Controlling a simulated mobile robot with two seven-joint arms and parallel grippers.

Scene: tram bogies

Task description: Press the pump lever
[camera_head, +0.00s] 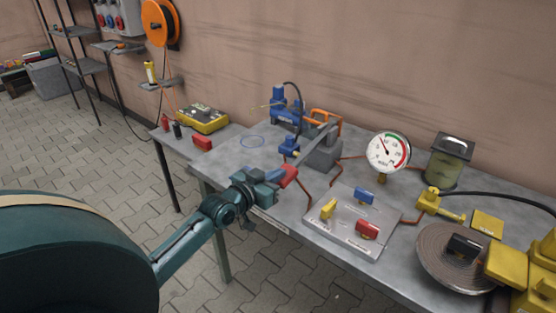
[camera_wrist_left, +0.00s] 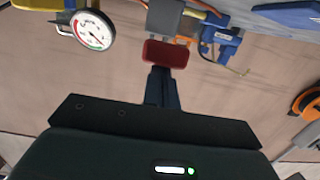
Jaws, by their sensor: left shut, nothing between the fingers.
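The pump, a grey block (camera_head: 322,152) with blue fittings and a long grey lever (camera_head: 315,138), stands on the grey workbench. The lever slopes toward the front and appears to end in a red grip (camera_head: 289,174). My left gripper (camera_head: 273,176) is shut and empty, just left of the red grip. In the left wrist view my closed fingers (camera_wrist_left: 161,86) point at the red grip (camera_wrist_left: 166,54) and overlap its lower edge. I cannot tell whether they touch it. My right gripper is in neither view.
A round pressure gauge (camera_head: 388,152) stands right of the pump. A plate (camera_head: 345,238) with yellow, blue and red handles lies in front. A glass jar (camera_head: 450,163) and a round brown disc (camera_head: 447,262) are at the right. A yellow box (camera_head: 203,119) sits on the left table.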

